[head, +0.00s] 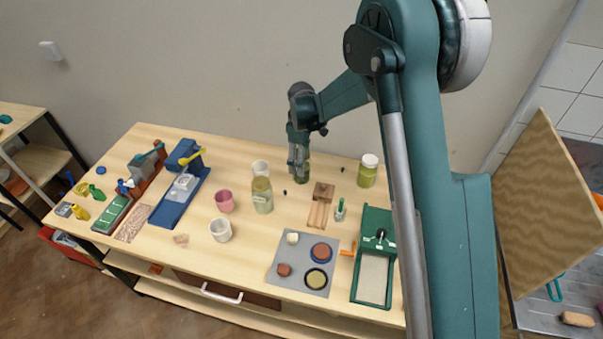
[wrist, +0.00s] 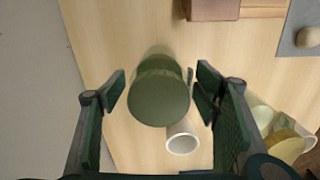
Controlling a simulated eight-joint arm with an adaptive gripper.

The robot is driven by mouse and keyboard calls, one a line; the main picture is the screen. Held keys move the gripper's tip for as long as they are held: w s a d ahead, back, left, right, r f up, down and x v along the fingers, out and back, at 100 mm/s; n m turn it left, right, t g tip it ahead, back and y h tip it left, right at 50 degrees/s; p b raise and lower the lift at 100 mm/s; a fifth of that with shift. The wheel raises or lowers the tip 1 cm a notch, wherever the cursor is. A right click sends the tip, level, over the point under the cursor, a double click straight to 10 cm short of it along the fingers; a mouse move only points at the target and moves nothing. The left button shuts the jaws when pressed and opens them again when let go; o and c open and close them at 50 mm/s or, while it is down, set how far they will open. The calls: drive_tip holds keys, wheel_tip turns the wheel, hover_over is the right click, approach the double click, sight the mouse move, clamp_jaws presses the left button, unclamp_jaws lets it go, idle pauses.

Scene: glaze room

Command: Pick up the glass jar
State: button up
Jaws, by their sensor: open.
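A green glass jar (wrist: 158,92) with a round, dark green top stands between the two fingers of my gripper (wrist: 160,85) in the wrist view. The fingers are open, one on each side, with a visible gap on the left; contact on the right cannot be told. In the head view my gripper (head: 298,164) points down over the table's back part and mostly hides this jar (head: 305,170). Two other jars stand nearby: a yellowish one (head: 262,198) to the left and a green one with a white lid (head: 367,172) to the right.
A white cup (wrist: 183,138) stands close to the jar; a pink cup (head: 225,202) and another white cup (head: 220,230) are further left. Wooden blocks (head: 319,213) and a grey mat (head: 272,272) lie in front. A wall is behind the table.

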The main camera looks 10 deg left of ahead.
drive_tip(key=shift+f, duration=1.75)
drive_tip(key=shift+c, duration=0.7)
drive_tip(key=c, duration=1.2)
drive_tip(key=shift+c, duration=0.2)
drive_tip(key=shift+w+r, duration=0.1)
drive_tip(key=shift+r, duration=0.05)
drive_tip(key=shift+r, duration=4.9)
